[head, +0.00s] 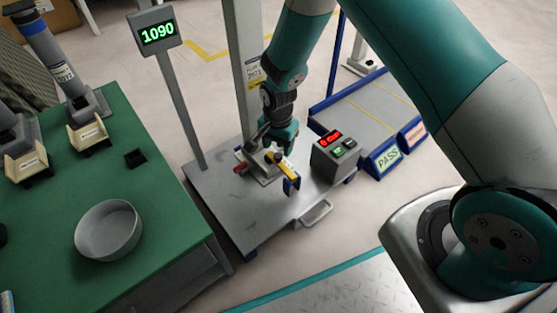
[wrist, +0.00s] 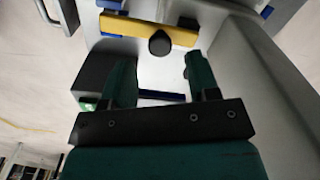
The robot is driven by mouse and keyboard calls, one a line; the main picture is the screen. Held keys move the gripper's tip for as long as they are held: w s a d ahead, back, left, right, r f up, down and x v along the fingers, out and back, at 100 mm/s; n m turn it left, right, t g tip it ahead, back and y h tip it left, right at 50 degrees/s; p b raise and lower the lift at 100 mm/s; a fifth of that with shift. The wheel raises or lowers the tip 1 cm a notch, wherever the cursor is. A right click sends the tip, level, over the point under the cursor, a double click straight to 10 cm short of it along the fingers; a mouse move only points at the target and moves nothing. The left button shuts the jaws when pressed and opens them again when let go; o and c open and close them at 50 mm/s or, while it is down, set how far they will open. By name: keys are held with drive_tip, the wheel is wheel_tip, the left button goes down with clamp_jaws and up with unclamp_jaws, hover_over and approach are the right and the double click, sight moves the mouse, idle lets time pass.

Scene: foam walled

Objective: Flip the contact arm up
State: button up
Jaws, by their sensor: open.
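A yellow bar (head: 285,168), which looks like the contact arm, sits on a small grey mount (head: 262,172) on the metal bench. A blue piece (head: 291,186) is at its near end. In the wrist view the yellow bar (wrist: 130,27) runs across the top, with a dark round knob (wrist: 160,43) at its near edge. My gripper (head: 275,148) is over the mount, right beside the bar. In the wrist view my gripper (wrist: 160,76) is open, its two fingers apart with nothing between them. The knob is beyond the fingertips. I cannot tell whether anything touches.
A grey box with a red display (head: 331,137) and buttons stands right of the mount. A tall grey column (head: 244,60) rises behind. A red part (head: 241,166) is left of the mount. A green table (head: 150,215) with a round dish (head: 108,231) is at left.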

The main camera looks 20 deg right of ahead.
sight(278, 155)
drive_tip(key=shift+f+b, duration=0.75)
drive_tip(key=shift+f, duration=1.15)
clamp_jaws()
